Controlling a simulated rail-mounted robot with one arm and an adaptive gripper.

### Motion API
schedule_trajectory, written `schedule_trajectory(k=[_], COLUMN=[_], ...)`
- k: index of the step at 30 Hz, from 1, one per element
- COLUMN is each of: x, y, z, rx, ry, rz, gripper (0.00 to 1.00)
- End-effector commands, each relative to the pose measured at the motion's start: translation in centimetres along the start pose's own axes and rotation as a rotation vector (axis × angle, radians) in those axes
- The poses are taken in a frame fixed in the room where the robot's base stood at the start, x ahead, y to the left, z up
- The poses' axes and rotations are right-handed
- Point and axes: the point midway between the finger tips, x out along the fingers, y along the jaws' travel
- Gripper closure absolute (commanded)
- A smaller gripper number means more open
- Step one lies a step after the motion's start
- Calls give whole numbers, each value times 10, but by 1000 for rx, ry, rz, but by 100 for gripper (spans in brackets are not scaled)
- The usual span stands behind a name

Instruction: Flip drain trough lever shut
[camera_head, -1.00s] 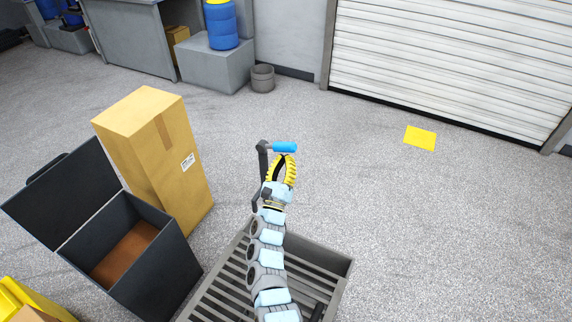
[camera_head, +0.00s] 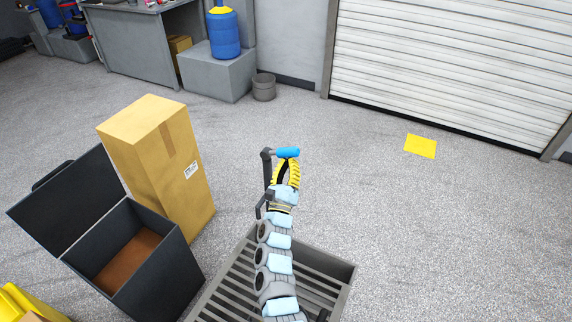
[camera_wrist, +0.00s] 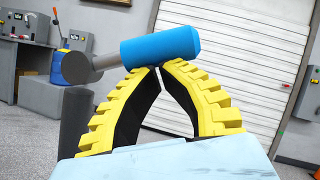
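The lever is a dark grey upright arm (camera_head: 267,170) with a bright blue cylindrical handle (camera_head: 286,152) at its top, standing at the far end of the grated drain trough (camera_head: 345,272). In the wrist view the blue handle (camera_wrist: 160,47) lies across the picture, tilted up to the right, with its grey joint at left. My gripper (camera_head: 287,161) has yellow ribbed fingers with dark inner pads. In the wrist view the fingertips (camera_wrist: 158,67) come together at the handle's lower edge, with nothing between the fingers. Whether the tips touch the handle is unclear.
A tall cardboard box (camera_head: 160,160) and an open black bin (camera_head: 175,255) stand left of the trough. The floor to the right is clear, except for a flat yellow marker (camera_head: 420,146).

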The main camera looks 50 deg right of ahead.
Motion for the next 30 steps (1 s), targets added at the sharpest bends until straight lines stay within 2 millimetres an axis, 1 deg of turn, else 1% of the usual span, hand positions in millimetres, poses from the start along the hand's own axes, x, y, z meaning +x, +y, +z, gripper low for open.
schedule_trajectory(k=[4,8,17,18,19,30], x=[0,-6,-32,-35,-38,-94], y=[0,3,12,12,10,10], z=[1,-5,-26,-26,-22,-22], rx=[1,1,3,3,3,2], ry=[-3,-2,-4,-4,-3,-1], rz=[-1,0,6,7,9,8], gripper=[100,100,100,100,100,100])
